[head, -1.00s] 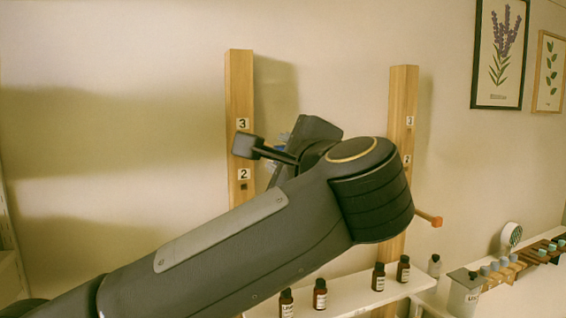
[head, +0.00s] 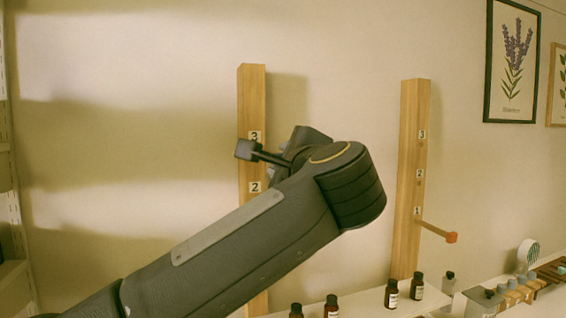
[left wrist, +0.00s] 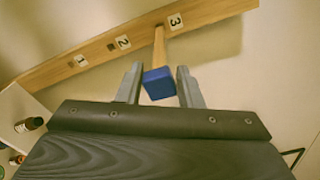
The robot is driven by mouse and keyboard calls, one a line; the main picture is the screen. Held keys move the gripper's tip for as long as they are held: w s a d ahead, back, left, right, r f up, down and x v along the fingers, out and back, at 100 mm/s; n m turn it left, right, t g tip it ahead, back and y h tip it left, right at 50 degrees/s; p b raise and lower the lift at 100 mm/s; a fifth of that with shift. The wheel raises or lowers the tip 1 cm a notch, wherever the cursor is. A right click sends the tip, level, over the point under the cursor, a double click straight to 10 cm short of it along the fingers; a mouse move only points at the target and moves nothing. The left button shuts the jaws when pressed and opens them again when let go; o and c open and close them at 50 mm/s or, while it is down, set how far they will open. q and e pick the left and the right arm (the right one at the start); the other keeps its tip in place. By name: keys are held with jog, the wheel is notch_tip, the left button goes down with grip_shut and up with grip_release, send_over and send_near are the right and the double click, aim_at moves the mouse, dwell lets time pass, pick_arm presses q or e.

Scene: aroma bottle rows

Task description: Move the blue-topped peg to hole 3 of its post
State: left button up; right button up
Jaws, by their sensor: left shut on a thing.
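The blue-topped peg (left wrist: 158,84) is between the fingers of my left gripper (left wrist: 160,88), which is shut on it. Its wooden shaft reaches the post (left wrist: 100,45) beside label 3, where hole 3 would be. The shaft's end meets the post there; how deep it sits I cannot tell. Holes 1 and 2 show as dark squares beside their labels and are empty. My right gripper is out of view.
A second post (head: 412,130) to the right carries an orange-tipped peg (head: 450,237) at label 1. Several small brown bottles (head: 391,294) stand on a white shelf below. Framed plant pictures (head: 512,62) hang on the wall at upper right. The wall left of the posts is bare.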

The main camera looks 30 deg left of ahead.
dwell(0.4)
pick_arm(q)
jog(key=shift+b, duration=0.4)
jog(key=shift+b, duration=0.7)
dwell(0.8)
jog(key=shift+x, duration=3.05)
jog(key=o, duration=1.1)
jog(key=shift+s+a, duration=0.1)
jog(key=shift+c, duration=0.2)
